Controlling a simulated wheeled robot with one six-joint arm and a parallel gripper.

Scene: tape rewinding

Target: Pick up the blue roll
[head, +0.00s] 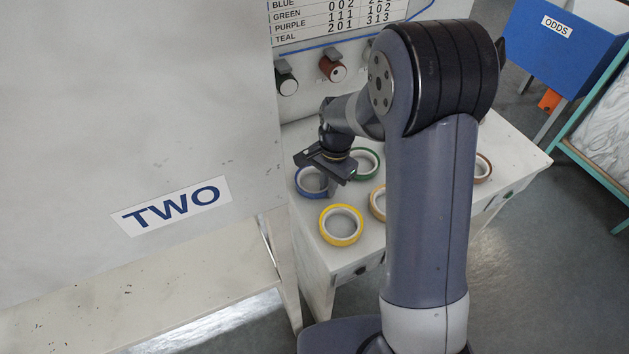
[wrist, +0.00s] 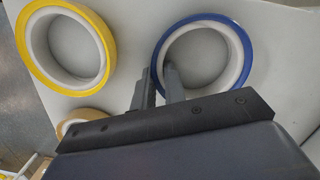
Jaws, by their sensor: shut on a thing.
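The blue roll (head: 301,187) lies flat at the left back of the white table, partly covered by my gripper in the head view. My gripper (head: 330,187) points down at its right side. In the wrist view, my gripper (wrist: 161,77) has one finger inside the ring of the blue roll (wrist: 244,45) and one outside. It is shut on the roll's wall. The roll looks level and at table height; any small gap under it cannot be told.
A yellow roll (head: 341,240), a green roll (head: 373,166), a tan roll (head: 376,208) and a brown roll (head: 487,170) lie nearby. A large panel marked TWO (head: 230,110) stands close on the left. Pegs holding rolls (head: 331,68) are behind. A blue ODDS bin (head: 545,55) is back right.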

